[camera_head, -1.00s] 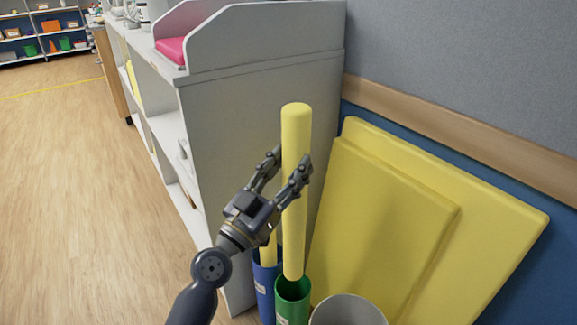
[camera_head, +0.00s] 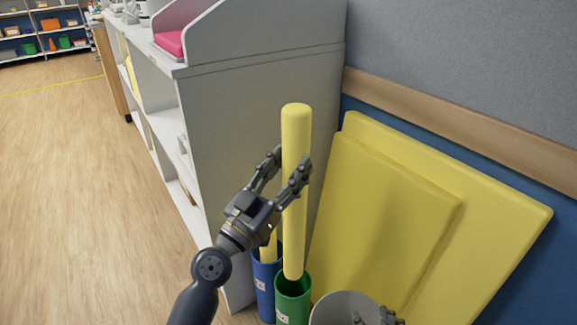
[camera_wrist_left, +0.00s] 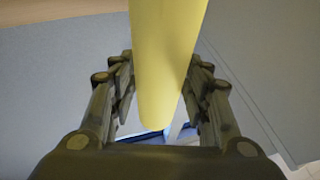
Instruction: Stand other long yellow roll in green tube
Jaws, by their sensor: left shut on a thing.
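A long yellow roll (camera_head: 296,128) stands nearly upright in my left gripper (camera_head: 289,165), which is shut on it around its middle. The roll's lower end shows at the mouth of the green tube (camera_head: 292,304); I cannot tell if it is just above the rim or slightly inside. In the left wrist view the roll (camera_wrist_left: 165,60) runs between the two fingers. Another yellow roll (camera_head: 268,249) stands in the blue tube (camera_head: 264,290), partly hidden by my gripper. My right gripper (camera_head: 376,318) shows only in part at the bottom edge; its jaws are unclear.
A whitish round bin (camera_head: 340,303) stands right of the green tube. Large yellow panels (camera_head: 385,215) lean on the blue wall to the right. A grey shelf unit (camera_head: 240,150) stands close behind the tubes. The wooden floor (camera_head: 75,200) to the left is clear.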

